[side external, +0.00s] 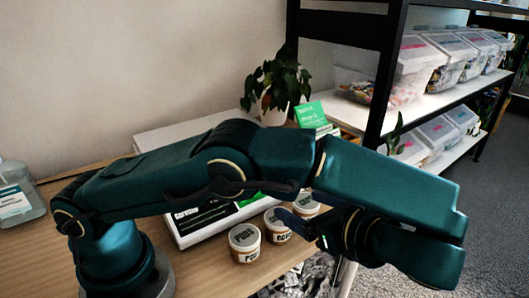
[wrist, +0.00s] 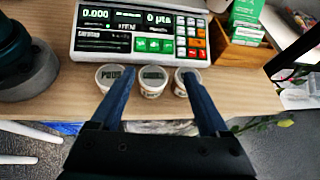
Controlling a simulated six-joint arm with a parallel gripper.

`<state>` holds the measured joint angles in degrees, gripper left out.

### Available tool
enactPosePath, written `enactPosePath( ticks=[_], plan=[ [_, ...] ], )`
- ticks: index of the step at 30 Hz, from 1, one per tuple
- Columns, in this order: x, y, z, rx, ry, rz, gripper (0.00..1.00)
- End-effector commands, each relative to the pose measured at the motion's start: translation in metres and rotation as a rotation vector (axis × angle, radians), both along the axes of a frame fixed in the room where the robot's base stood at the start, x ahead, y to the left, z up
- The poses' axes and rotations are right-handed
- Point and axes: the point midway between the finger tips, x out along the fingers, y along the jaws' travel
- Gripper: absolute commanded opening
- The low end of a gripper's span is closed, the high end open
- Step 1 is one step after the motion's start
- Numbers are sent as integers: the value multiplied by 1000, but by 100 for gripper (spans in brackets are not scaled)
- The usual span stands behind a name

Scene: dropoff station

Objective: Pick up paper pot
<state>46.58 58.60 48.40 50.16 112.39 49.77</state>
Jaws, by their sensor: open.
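Three small round tubs with pale printed lids stand in a row at the table's front edge, before the scale; I take them for paper pots. The left pot (wrist: 112,76), lettered PODS, the middle pot (wrist: 152,81) and the right pot (wrist: 182,80) show in the wrist view. They also show in the side view as left pot (side external: 245,243), middle pot (side external: 277,226) and right pot (side external: 306,205). My gripper (wrist: 159,73) is open and empty. Its fingers overlap the outer pots in the wrist view, with the middle pot between them in the picture; contact cannot be told.
A white scale (wrist: 142,43) with a lit display stands just behind the pots. A wooden box (wrist: 240,52) with green cartons is at its right. A potted plant (side external: 277,90) and a shelf with lidded bins (side external: 440,55) are farther back. Bare table (wrist: 60,105) lies left.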

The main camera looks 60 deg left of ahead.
Motion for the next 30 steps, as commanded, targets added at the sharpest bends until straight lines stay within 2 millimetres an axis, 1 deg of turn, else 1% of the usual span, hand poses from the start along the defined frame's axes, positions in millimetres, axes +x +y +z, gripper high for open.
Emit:
enactPosePath(
  ticks=[1,4,7,10,14,24,30],
  plan=[
    [-3,-9,-14,28,17,-35,79],
    [-10,-19,-32,67,48,-80,79],
    [-16,-23,-42,96,71,-108,79],
    [-17,-23,-44,101,76,-123,79],
    [-14,-13,-48,101,76,-120,79],
    [-5,25,-65,100,76,-118,79],
    [-3,36,-70,98,74,-120,79]
  ],
)
